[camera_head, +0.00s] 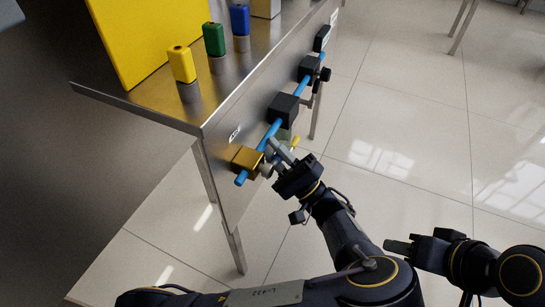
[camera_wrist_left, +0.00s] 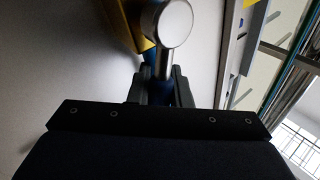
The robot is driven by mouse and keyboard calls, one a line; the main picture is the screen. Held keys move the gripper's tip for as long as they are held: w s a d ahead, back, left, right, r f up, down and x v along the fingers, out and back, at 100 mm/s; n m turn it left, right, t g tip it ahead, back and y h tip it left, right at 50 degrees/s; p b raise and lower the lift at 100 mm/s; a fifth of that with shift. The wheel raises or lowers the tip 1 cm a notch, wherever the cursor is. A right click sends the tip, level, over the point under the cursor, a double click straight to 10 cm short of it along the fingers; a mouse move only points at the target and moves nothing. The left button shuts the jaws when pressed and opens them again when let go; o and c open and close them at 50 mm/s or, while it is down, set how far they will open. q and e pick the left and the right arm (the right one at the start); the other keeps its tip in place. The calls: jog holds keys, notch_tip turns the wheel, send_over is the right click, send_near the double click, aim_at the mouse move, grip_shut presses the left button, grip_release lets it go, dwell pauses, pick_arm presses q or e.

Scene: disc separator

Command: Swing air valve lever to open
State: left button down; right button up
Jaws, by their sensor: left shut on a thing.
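The brass air valve (camera_head: 248,160) sits on the blue pipe (camera_head: 241,178) along the side of the metal table. My left gripper (camera_head: 279,156) is beside the valve, at the table's side. In the left wrist view a silver lever with a round end (camera_wrist_left: 166,24) runs down between the dark fingers (camera_wrist_left: 160,88), and the gripper is shut on it. A brass-yellow part (camera_wrist_left: 138,25) shows behind the lever. In the head view the fingers largely hide the lever. My right gripper (camera_head: 402,246) is apart from the table at lower right; its jaw gap is unclear.
Black blocks (camera_head: 284,109) and a black knob fitting (camera_head: 310,68) sit further along the pipe. Yellow (camera_head: 181,64), green (camera_head: 214,39) and blue (camera_head: 240,19) blocks stand on the table (camera_head: 140,101) beside a large yellow panel.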

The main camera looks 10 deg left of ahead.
pick_arm(q)
jog(key=shift+r+n+g+y, duration=0.3)
jog(key=shift+n+g+y, duration=0.15)
jog(key=shift+n+g, duration=0.6)
jog(key=shift+r+n+g+y, duration=0.4)
jog(key=shift+n+g, duration=0.2)
jog(key=shift+n, duration=0.75)
jog(key=shift+r+n+g+y, duration=0.25)
jog(key=shift+n+g+y, duration=0.2)
jog(key=shift+n+g, duration=0.6)
pick_arm(e)
jog(key=shift+f, duration=0.35)
pick_arm(q)
jog(key=shift+r+n, duration=0.1)
jog(key=shift+n, duration=0.25)
jog(key=c, duration=1.3)
grip_release()
jog(key=shift+b, duration=0.3)
